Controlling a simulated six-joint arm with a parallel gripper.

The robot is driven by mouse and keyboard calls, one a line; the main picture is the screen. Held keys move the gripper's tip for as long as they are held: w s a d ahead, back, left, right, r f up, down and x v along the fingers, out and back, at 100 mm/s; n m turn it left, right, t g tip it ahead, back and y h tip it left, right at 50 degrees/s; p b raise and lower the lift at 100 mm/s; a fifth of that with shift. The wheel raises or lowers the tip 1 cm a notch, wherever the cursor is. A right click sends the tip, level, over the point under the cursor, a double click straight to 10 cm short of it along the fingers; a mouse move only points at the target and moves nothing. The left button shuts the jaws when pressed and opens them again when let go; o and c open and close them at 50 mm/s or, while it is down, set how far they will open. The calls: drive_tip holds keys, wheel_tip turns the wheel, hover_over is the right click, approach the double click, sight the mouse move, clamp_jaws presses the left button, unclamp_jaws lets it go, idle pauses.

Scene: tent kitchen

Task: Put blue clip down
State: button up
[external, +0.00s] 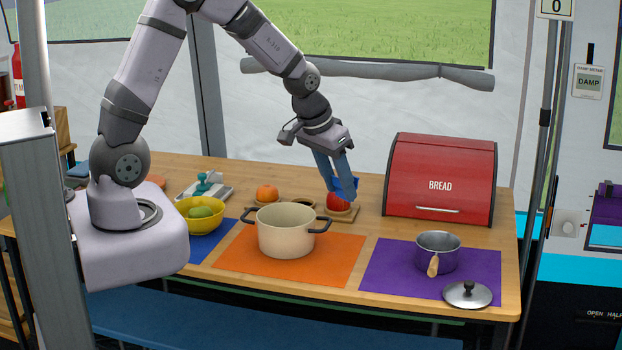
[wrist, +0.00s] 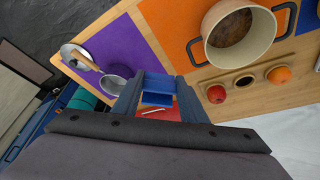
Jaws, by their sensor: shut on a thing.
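The blue clip (wrist: 157,92) is between the fingers of my gripper (wrist: 155,100) in the wrist view. In the external view the clip (external: 345,189) shows at the fingertips of my gripper (external: 342,183), in front of or just above a red fruit (external: 338,202) on a small wooden board. My gripper is shut on the clip, left of the red bread box (external: 440,178). I cannot tell how far the clip is above the table.
A cream pot (external: 285,232) stands on the orange mat (external: 235,255). A small grey saucepan (external: 438,255) stands on the purple mat (external: 385,275), with a lid (external: 467,294) beside it. An orange fruit (external: 267,193) and a yellow bowl (external: 200,219) are to the left.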

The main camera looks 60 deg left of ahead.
drive_tip(key=w+a+f+n+g+y+b, duration=0.1)
drive_tip(key=w+a+n+b, duration=0.1)
drive_tip(key=a, duration=0.8)
drive_tip(key=w+a+f+n+b, duration=0.1)
drive_tip(key=w+a+f+n, duration=0.15)
drive_tip(key=a, duration=0.75)
drive_tip(key=w+a+f+n+g+y+b, duration=0.1)
drive_tip(key=w+a+n+b, duration=0.15)
drive_tip(key=a, duration=0.75)
drive_tip(key=shift+a+f+p, duration=0.2)
drive_tip(key=shift+f+p, duration=1.2)
drive_tip(key=shift+f, duration=3.5)
drive_tip(key=shift+f+b, duration=0.4)
drive_tip(key=shift+f, duration=0.2)
drive_tip(key=o, duration=1)
